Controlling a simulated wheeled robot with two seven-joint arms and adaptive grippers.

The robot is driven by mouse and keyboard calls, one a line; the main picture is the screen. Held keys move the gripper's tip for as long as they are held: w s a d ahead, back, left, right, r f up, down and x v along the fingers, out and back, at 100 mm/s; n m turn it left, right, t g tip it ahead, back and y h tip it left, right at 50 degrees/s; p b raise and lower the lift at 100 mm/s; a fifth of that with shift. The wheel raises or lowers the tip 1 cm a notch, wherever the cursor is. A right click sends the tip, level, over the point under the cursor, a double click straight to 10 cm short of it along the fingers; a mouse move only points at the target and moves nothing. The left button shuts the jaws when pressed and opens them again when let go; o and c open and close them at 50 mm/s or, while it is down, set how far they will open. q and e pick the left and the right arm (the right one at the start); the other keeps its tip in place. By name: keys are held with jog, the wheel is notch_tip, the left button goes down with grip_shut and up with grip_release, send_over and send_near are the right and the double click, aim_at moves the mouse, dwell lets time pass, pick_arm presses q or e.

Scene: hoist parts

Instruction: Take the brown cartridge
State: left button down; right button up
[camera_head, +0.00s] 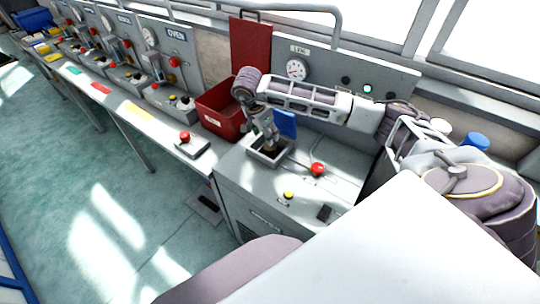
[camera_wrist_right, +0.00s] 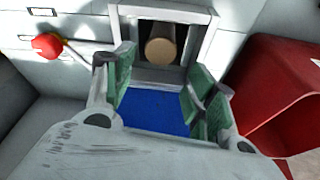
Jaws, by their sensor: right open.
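The brown cartridge (camera_wrist_right: 160,50) shows its round tan end inside a square grey holder (camera_wrist_right: 208,20) in the right wrist view. In the head view the holder (camera_head: 265,161) sits on the grey bench, and the cartridge is mostly hidden by my gripper. My right gripper (camera_head: 268,139) points down over the holder. In the wrist view its green-padded fingers (camera_wrist_right: 160,82) are spread apart with nothing gripped; the cartridge lies beyond them. A blue panel (camera_wrist_right: 155,105) shows between the fingers, and stands beside the holder in the head view (camera_head: 285,124). My left gripper is not in view.
An open red bin (camera_head: 218,108) stands left of the holder. A panel with a gauge (camera_head: 296,69) rises behind. More stations line the bench to the far left.

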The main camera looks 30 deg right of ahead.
aim_at(268, 148)
jog(key=x, duration=0.3)
jog(key=shift+f, duration=0.1)
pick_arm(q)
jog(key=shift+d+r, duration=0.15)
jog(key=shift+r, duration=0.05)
pick_arm(e)
jog(key=shift+f, duration=0.1)
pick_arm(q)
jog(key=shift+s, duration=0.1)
pick_arm(e)
jog(key=shift+p+x, duration=0.6)
jog(key=shift+x, duration=1.95)
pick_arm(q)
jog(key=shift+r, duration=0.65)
pick_arm(e)
jog(key=shift+a, duration=0.1)
jog(key=c, duration=1.2)
